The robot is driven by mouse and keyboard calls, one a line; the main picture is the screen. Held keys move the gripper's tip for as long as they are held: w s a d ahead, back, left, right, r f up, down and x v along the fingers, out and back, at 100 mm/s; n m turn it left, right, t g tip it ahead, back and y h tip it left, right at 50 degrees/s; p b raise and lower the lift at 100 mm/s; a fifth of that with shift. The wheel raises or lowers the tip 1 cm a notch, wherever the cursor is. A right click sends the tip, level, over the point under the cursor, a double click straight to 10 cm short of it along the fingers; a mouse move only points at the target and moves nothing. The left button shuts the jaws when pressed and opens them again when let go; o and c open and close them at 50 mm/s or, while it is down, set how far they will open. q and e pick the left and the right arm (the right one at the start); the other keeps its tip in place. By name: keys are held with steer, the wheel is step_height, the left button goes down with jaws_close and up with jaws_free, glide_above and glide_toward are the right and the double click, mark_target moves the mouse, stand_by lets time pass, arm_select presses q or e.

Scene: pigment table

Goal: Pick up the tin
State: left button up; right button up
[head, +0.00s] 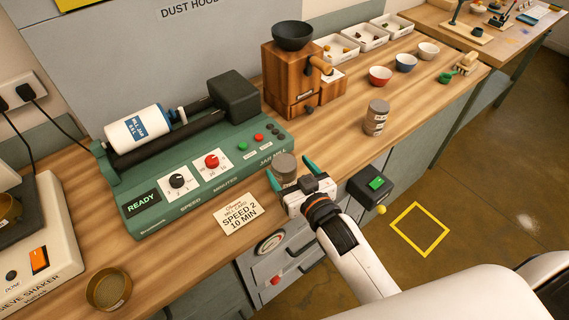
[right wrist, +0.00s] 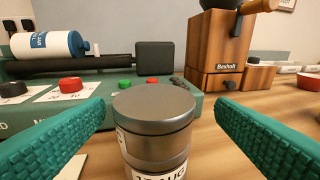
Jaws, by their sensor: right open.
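A grey lidded tin (head: 285,165) stands upright on the wooden bench, just in front of the green jar mill. My right gripper (head: 291,175) is open at this tin, with green fingers pointing towards it. In the right wrist view the tin (right wrist: 154,118) shows between the two fingers, with a gap on each side; its label is partly cut off and ends in "AUG". A second, similar tin (head: 376,118) stands further right, near the bench's front edge. My left gripper is not in view.
The jar mill (head: 185,205) and a card (head: 238,214) lie left of the gripper. A wooden grinder (head: 290,80) stands behind. Small bowls (head: 380,76) and white trays (head: 366,35) are at the back right. The bench between the two tins is clear.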

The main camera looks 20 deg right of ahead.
mark_target(281, 162)
steer(key=x, duration=0.2)
steer(key=p+x, duration=0.1)
steer(key=shift+w+a, duration=0.25)
steer(key=shift+w, duration=0.1)
steer(key=shift+w+f, duration=0.2)
steer(key=shift+w, duration=0.2)
